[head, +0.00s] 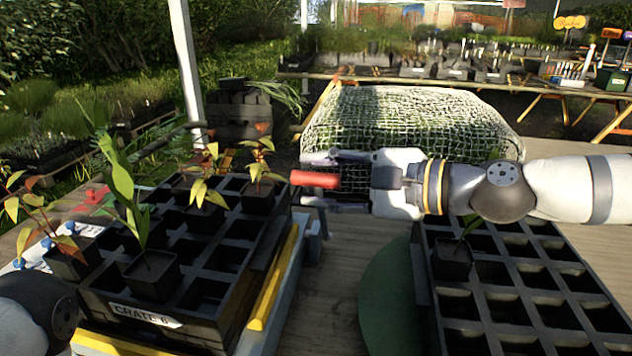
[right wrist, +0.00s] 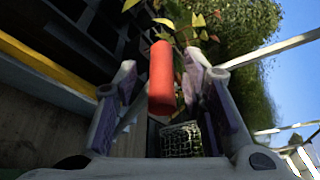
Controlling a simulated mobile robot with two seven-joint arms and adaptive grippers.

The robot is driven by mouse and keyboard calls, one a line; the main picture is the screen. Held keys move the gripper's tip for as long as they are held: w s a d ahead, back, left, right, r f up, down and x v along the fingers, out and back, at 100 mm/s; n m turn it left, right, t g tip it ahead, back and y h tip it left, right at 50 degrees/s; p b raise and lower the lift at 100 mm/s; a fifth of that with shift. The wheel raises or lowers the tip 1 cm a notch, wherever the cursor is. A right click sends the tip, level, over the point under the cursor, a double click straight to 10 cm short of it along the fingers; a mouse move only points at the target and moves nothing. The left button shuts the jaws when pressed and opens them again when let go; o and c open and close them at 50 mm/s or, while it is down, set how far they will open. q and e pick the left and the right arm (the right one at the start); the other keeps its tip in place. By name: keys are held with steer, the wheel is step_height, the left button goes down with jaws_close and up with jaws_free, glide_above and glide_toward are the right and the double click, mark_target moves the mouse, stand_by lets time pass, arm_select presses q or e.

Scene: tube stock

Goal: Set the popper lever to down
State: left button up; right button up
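The popper lever shows as a red cylindrical grip (head: 313,179) beside the right edge of the left black crate, at about the height of the crate's top. It also shows in the right wrist view (right wrist: 161,80). How it joins the popper is hidden. My right gripper (head: 321,181) points left with its fingers above and below the red grip. The fingers stand open, with a gap on both sides of the grip. The popper's frame seems to lie under the left crate, with a yellow bar (head: 272,285) along its side. My left gripper is out of view.
The left crate (head: 190,330), labelled CRATE 6, holds several potted seedlings. A second black crate (head: 432,285) with one seedling stands at the right, under my right arm. A netted cover (head: 420,105) lies behind my right gripper. Bare wooden table (head: 325,300) shows between the crates.

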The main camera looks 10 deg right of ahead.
steer(key=shift+w+a, duration=0.35)
steer(key=shift+a, duration=0.05)
jaws_close()
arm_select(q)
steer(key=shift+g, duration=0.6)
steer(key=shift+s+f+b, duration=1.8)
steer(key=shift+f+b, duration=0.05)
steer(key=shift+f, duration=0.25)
arm_select(e)
steer(key=s+a+f+n+t, duration=0.1)
steer(key=s+a+f+n, duration=0.1)
steer(key=s+f, duration=0.6)
steer(key=shift+s+a+f, duration=0.3)
steer(key=shift+a+f, duration=0.05)
steer(key=shift+f, duration=0.75)
